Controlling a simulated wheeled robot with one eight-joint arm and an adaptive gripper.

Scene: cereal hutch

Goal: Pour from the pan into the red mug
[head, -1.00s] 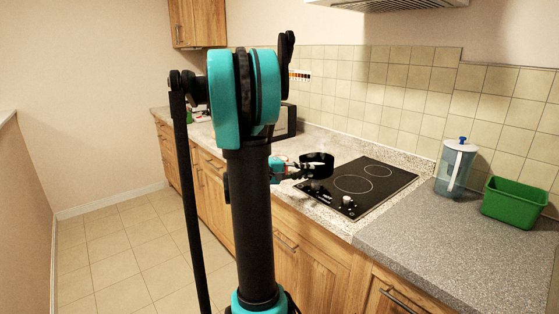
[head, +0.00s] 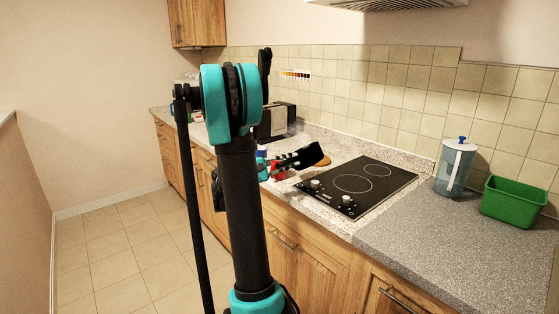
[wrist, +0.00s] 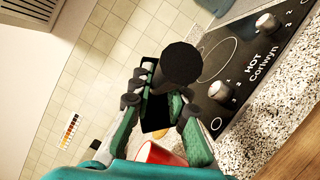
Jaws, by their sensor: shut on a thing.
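The black pan (head: 312,153) is raised and steeply tilted above the counter, left of the hob in the head view. My gripper (head: 287,163) is shut on the pan. In the wrist view only part of the mug (wrist: 160,153) shows, below the fingers, with a pale rim. I cannot see the pan's contents or anything flowing.
The black hob (head: 360,184) lies right of the mug. A clear pitcher (head: 455,168) and a green tub (head: 514,202) stand farther right. A wooden item (head: 323,160) lies behind the pan, and a toaster (head: 277,120) stands farther back. The front right counter is clear.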

